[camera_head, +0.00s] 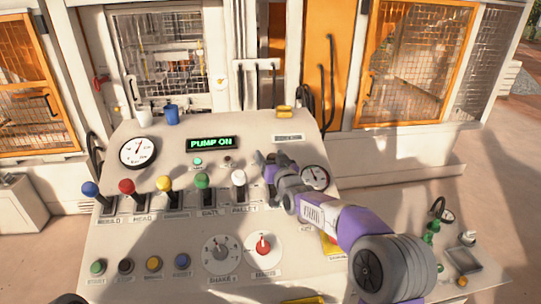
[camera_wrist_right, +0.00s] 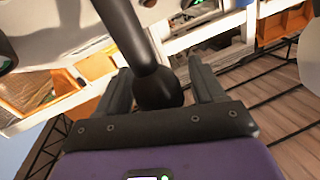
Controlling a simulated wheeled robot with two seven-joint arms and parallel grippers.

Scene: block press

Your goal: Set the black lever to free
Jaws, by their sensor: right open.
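The black lever (camera_wrist_right: 158,88) shows in the right wrist view as a dark round knob on a dark shaft that runs up and left. My right gripper (camera_head: 270,161) is over the right end of the lever row in the head view and hides most of that lever there. In the wrist view the right gripper (camera_wrist_right: 162,88) is open, with one finger on each side of the knob. I cannot tell whether either finger touches it. The lever's position and its label are hidden by my gripper and arm. My left gripper is not in view.
The console (camera_head: 180,232) carries blue (camera_head: 91,188), red (camera_head: 127,186), yellow (camera_head: 164,183), green (camera_head: 202,181) and white (camera_head: 238,177) levers left of my gripper. A display (camera_head: 212,143) reads PUMP ON. A gauge (camera_head: 314,177) sits close right of my gripper. Knobs and buttons line the front.

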